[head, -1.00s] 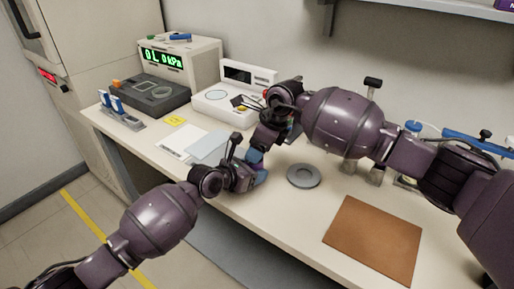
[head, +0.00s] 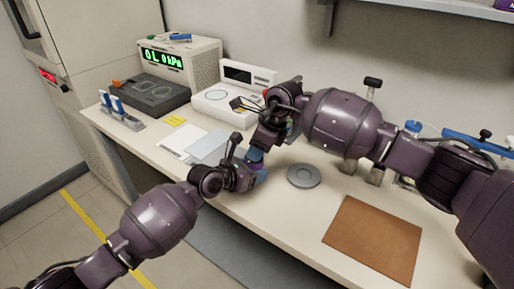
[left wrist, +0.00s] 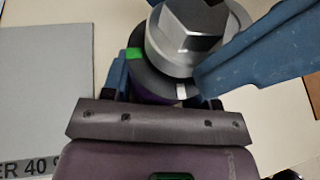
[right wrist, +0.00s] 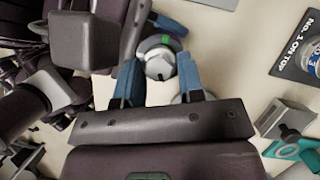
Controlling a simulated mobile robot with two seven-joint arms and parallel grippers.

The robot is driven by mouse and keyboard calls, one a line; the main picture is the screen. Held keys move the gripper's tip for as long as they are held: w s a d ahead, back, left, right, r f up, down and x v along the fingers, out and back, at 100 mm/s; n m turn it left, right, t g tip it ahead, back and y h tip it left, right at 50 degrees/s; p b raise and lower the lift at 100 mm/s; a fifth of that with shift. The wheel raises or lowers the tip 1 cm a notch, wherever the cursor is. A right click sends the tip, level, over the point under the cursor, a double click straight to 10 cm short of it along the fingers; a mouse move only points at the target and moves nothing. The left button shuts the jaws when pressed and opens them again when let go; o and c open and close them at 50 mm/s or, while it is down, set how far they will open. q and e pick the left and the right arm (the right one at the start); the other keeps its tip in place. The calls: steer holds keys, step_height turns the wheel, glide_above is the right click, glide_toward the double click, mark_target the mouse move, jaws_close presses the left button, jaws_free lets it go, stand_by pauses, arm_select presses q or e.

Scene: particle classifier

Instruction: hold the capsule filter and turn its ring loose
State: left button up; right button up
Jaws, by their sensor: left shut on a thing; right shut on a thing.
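The capsule filter is between my two grippers above the front of the bench. In the left wrist view it shows a silver hex-shaped end (left wrist: 190,32) and a dark ring (left wrist: 152,82) with a green mark and a white mark. My left gripper (left wrist: 185,72) is shut on the filter, with blue fingers on either side. In the right wrist view the silver end (right wrist: 160,64) lies between the blue fingers of my right gripper (right wrist: 158,72), which is shut on it. In the head view both grippers, left (head: 258,174) and right (head: 258,153), meet closely and mostly hide the filter.
A grey round disc (head: 303,175) and a brown mat (head: 345,235) lie to the right. Pale sheets (head: 207,147), a white instrument (head: 215,105) and a dark case (head: 150,95) stand behind left. A labelled black plate (right wrist: 291,62) shows in the right wrist view.

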steer(key=n, duration=0.2)
steer(key=n+g, duration=0.1)
steer(key=n, duration=0.1)
steer(key=shift+w+g, duration=0.2)
steer(key=shift+g, duration=0.1)
steer(key=shift+w+n+g, duration=0.15)
steer(key=shift+n+g, duration=0.55)
steer(key=shift+n, duration=1.3)
steer(key=o, duration=0.9)
steer(key=v, duration=1.2)
steer(key=shift+a, duration=0.1)
